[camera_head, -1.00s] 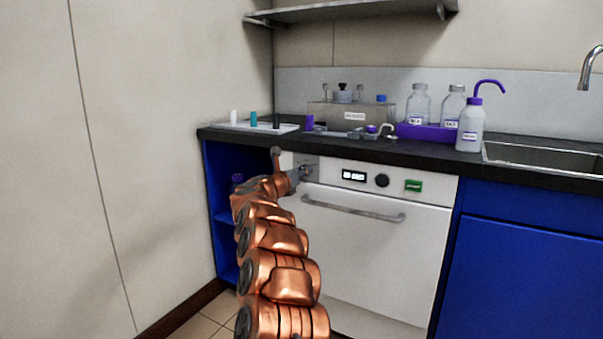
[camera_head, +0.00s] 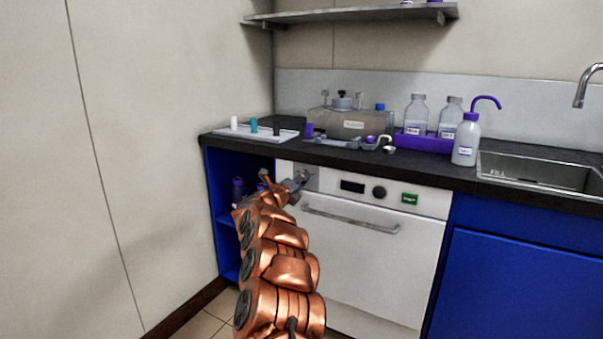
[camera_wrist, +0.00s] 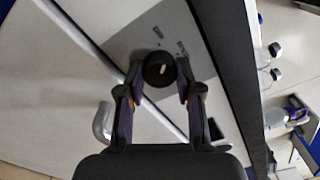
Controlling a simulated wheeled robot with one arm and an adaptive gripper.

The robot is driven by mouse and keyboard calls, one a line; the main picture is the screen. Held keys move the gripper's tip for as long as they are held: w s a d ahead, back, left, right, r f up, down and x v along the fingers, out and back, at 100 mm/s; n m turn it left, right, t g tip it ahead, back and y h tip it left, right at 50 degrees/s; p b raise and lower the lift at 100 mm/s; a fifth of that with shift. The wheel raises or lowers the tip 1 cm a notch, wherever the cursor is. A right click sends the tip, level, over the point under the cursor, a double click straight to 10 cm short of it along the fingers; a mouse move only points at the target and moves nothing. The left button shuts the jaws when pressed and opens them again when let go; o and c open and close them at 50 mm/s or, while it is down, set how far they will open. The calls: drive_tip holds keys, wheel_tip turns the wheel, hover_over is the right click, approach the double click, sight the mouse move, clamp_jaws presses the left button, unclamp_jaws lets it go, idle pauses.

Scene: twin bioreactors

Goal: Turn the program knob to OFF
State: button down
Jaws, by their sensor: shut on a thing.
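The program knob (camera_wrist: 159,69) is a round black knob with a short white mark on its face, seen in the wrist view on a grey plate (camera_wrist: 130,42). Small dark labels beside it are too small to read. My gripper (camera_wrist: 159,76) has one finger on each side of the knob and is shut on it. In the head view my gripper (camera_head: 299,182) is at the upper left of the white appliance front (camera_head: 345,245) and hides the knob there. A display (camera_head: 352,187) on this front is dark.
A second black knob (camera_head: 379,192) and a green button (camera_head: 409,199) are on the same front. A bar handle (camera_head: 350,219) sticks out below my gripper. The dark countertop (camera_head: 420,170) overhangs above, with bottles in a purple tray (camera_head: 425,143). An open blue cabinet (camera_head: 222,205) is left.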

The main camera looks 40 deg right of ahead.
drive_tip(key=n+p, duration=0.3)
drive_tip(key=shift+r+p, duration=0.1)
drive_tip(key=shift+p, duration=0.25)
drive_tip(key=shift+n, duration=0.5)
drive_tip(key=c, duration=0.8)
unclamp_jaws()
drive_tip(key=shift+o, duration=0.2)
drive_tip(key=shift+a, duration=0.1)
drive_tip(key=v, duration=1.1)
drive_tip(key=shift+s+a, duration=0.15)
drive_tip(key=shift+a, duration=0.25)
